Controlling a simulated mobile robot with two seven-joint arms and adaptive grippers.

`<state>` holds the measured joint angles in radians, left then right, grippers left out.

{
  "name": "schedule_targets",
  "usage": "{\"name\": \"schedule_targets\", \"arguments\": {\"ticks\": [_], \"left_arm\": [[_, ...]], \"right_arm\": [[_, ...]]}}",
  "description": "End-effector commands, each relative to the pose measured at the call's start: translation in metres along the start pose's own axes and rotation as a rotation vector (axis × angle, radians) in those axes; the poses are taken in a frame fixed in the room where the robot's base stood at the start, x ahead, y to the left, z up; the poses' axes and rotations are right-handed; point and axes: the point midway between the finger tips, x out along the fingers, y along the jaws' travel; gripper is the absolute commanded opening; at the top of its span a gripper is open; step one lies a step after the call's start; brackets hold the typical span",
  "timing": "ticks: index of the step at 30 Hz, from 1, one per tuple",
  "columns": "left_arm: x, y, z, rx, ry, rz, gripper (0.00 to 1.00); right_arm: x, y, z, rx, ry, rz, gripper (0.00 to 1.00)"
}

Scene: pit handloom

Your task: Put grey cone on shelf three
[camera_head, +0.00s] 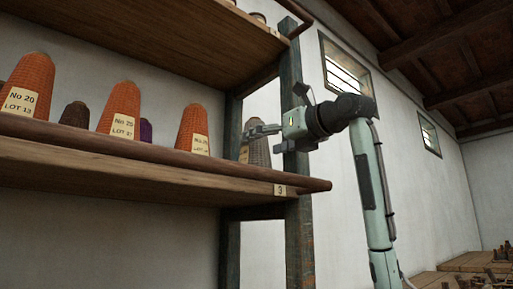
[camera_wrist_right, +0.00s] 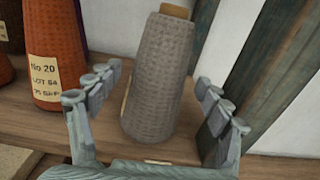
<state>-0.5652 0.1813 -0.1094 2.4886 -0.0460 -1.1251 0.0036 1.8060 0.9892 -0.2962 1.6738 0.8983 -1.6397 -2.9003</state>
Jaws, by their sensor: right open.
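The grey cone (camera_head: 259,152) stands on shelf three (camera_head: 130,168) at its right end, beside the upright post. In the right wrist view the grey cone (camera_wrist_right: 160,80) looks upright on the wooden board, with a tan tip at its top. My right gripper (camera_head: 252,130) reaches in from the right at the cone's upper part. In the wrist view the right gripper (camera_wrist_right: 160,95) is open, with one finger on each side of the cone and gaps showing. The number 3 tag (camera_head: 280,190) is on the shelf's front edge. My left gripper is not in view.
Orange labelled cones (camera_head: 194,130) stand along the shelf to the left, with a dark brown cone (camera_head: 75,114) and a purple cone (camera_head: 146,131) behind. A rounded rail runs along the shelf's front. Another shelf (camera_head: 150,30) hangs above. A post (camera_head: 292,120) stands close to my gripper.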

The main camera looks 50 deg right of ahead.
Motion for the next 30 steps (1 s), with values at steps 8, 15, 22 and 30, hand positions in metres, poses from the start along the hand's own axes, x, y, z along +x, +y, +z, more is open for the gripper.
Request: {"name": "schedule_targets", "arguments": {"ticks": [8,15,22,30], "left_arm": [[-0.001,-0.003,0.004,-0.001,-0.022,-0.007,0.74],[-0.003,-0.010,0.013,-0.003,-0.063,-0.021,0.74],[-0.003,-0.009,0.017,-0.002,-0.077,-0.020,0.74],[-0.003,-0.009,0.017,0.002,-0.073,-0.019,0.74]], "right_arm": [[-0.061,0.000,0.001,0.000,-0.004,-0.002,0.78],[-0.087,0.000,0.000,-0.001,0.000,0.000,0.78],[-0.091,0.001,0.000,0.000,0.000,0.000,0.78],[-0.090,0.000,0.000,0.000,0.000,0.000,0.78]]}}
